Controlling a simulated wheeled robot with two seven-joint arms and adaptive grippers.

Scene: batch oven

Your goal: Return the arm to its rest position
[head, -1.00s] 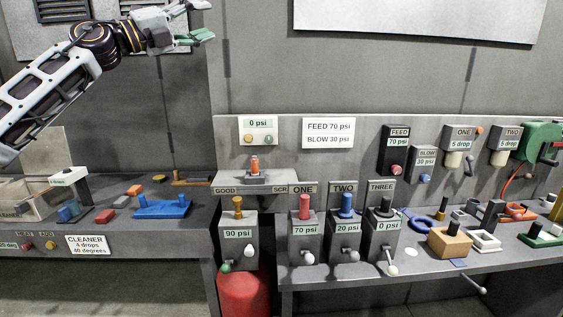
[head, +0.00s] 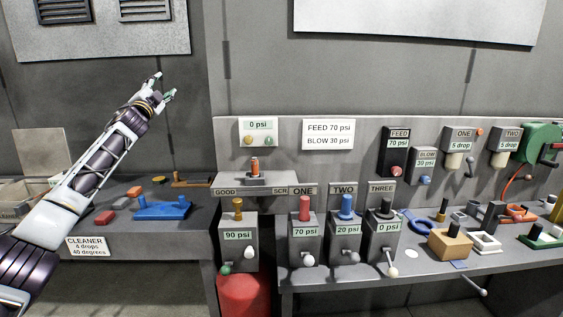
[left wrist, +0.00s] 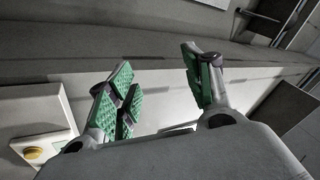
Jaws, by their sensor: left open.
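My left arm comes in from the lower left of the head view and reaches up over the left bench. Its gripper (head: 164,88) is raised in front of the grey wall, above the bench and left of the pressure stations. In the left wrist view the green-padded fingers (left wrist: 158,98) stand apart with nothing between them. The left gripper is open and empty, touching nothing. My right gripper is in neither view.
The stations ONE (head: 304,238), TWO (head: 345,236) and THREE (head: 383,238) stand on the right bench. A red tank (head: 243,294) stands between benches.

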